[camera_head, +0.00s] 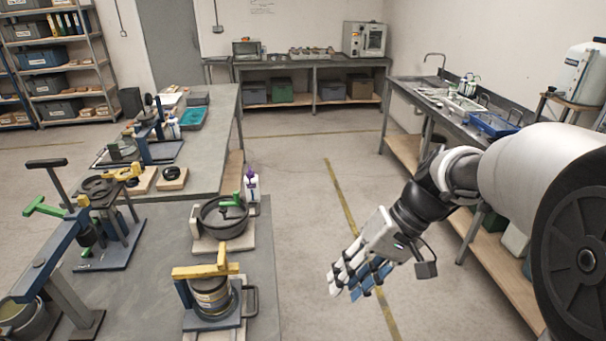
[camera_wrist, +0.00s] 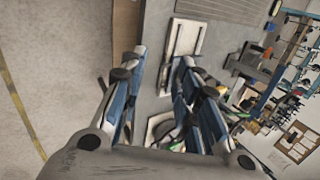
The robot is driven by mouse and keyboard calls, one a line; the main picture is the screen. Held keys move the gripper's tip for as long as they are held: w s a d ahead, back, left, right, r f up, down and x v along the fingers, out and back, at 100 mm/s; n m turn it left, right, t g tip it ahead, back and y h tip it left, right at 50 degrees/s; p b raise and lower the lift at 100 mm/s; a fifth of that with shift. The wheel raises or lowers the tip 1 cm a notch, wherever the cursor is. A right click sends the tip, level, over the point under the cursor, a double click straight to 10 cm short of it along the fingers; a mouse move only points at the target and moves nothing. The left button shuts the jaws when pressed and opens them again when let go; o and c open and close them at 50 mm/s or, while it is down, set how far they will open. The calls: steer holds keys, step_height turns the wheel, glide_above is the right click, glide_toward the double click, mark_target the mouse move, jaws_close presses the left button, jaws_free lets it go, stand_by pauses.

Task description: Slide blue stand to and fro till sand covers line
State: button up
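A blue stand (camera_head: 203,320) is on the near grey bench. It holds an upright round jar (camera_head: 211,293) with a pale band, under a yellow crossbar (camera_head: 206,270). A dark loop handle (camera_head: 252,301) is at its right side. I cannot make out sand or a line at this size. Other blue-based fixtures stand nearby, so I cannot be sure which stand is meant. My gripper (camera_head: 350,281) hangs over the floor, right of the bench and apart from the stand. In the wrist view, its blue-sided fingers (camera_wrist: 160,65) are apart with nothing between them.
A grey pan (camera_head: 224,218) with a green handle and a white bottle (camera_head: 251,186) are behind the stand. A blue lever fixture (camera_head: 45,262) and a blue-based press (camera_head: 110,252) are left. The floor (camera_head: 310,230) right of the bench is clear.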

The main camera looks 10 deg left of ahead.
steer(key=w+a+f+g+y, duration=0.2)
steer(key=w+a+f+y, duration=0.2)
steer(key=w+f, duration=0.6)
steer(key=y+b, duration=0.2)
steer(key=y, duration=0.3)
glide_toward(256, 304)
steer(key=shift+n, duration=0.4)
steer(key=x, duration=0.3)
steer(key=b+x, duration=0.1)
steer(key=x, duration=0.6)
steer(key=shift+w+a+f+b, duration=0.1)
steer(key=shift+f+b, duration=0.2)
jaws_close()
